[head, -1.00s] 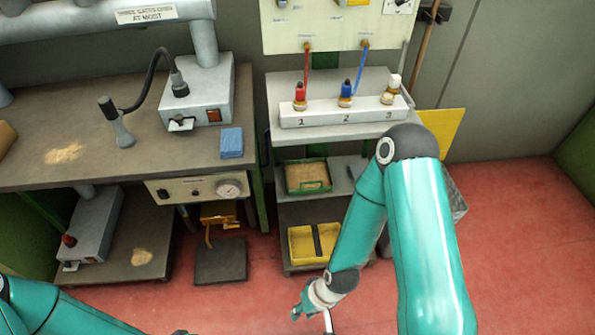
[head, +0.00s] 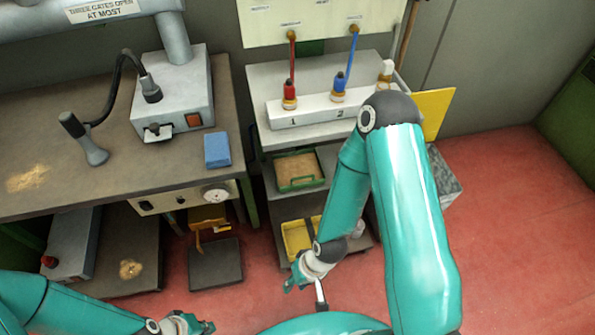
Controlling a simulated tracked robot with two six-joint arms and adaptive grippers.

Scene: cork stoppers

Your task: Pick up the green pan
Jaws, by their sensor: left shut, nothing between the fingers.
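The green pan (head: 302,186) sits on the middle shelf of the grey rack, with a tan, cork-coloured filling inside its green rim. Neither gripper touches it. My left gripper (head: 198,327) is at the bottom edge, below and left of the pan in the picture, shut and empty, and partly cut off. My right gripper (head: 305,285) hangs below the pan in the picture, in front of the rack's lower part. A thin pale piece shows beside its teal finger. I cannot tell whether its jaws are open or shut.
Above the pan, the rack's top shelf (head: 262,80) carries a white block (head: 318,112) with red, blue and white stoppers. A yellow tray (head: 297,238) is below the pan, partly behind my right arm. A workbench (head: 60,180) stands left. Red floor (head: 510,220) is clear at right.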

